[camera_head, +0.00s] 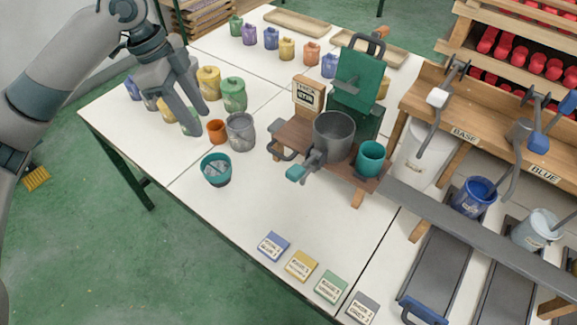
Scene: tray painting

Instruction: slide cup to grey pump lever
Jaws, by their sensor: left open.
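My left gripper (194,119) is open and points down at the left part of the white table, among several small coloured pots. Its fingertips are close to a pale green pot, partly hidden, and an orange cup (217,131). A grey cup (240,132) stands just right of the orange one. A blue cup (473,197) and a pale blue cup (539,229) stand by the dark rails at the right. A pump lever with a pale grey end (438,97) hangs above the BASE label; a blue-ended lever (538,144) hangs by the BLUE label. My right gripper is not in view.
A wooden stand (294,134) with a grey pot (333,134) and a teal cup (371,158) is mid-table. Coloured cards (302,266) lie at the front. A grey bar (470,232) crosses the rails.

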